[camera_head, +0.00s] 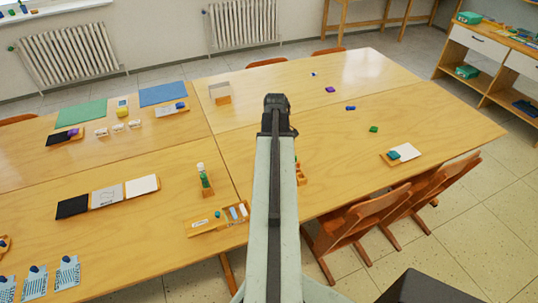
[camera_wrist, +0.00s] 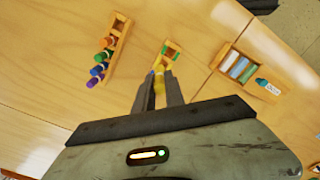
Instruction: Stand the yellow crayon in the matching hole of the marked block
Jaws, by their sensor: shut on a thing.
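My gripper (camera_wrist: 159,80) is shut on the yellow crayon (camera_wrist: 159,86), which shows between its two fingers in the wrist view. Just beyond the fingertips is a small wooden block (camera_wrist: 178,46) with a green piece at it. The yellow crayon's lower end and any gap to the block cannot be made out. In the head view my gripper (camera_head: 277,100) is seen from behind, and the crayon is hidden.
A long wooden rack (camera_wrist: 120,30) with several coloured crayons lies to the left in the wrist view. A wooden tray (camera_wrist: 226,51) with blue and white sticks lies to the right. Wide bare tabletop (camera_head: 330,125) surrounds them. Chairs (camera_head: 365,215) stand at the table's near side.

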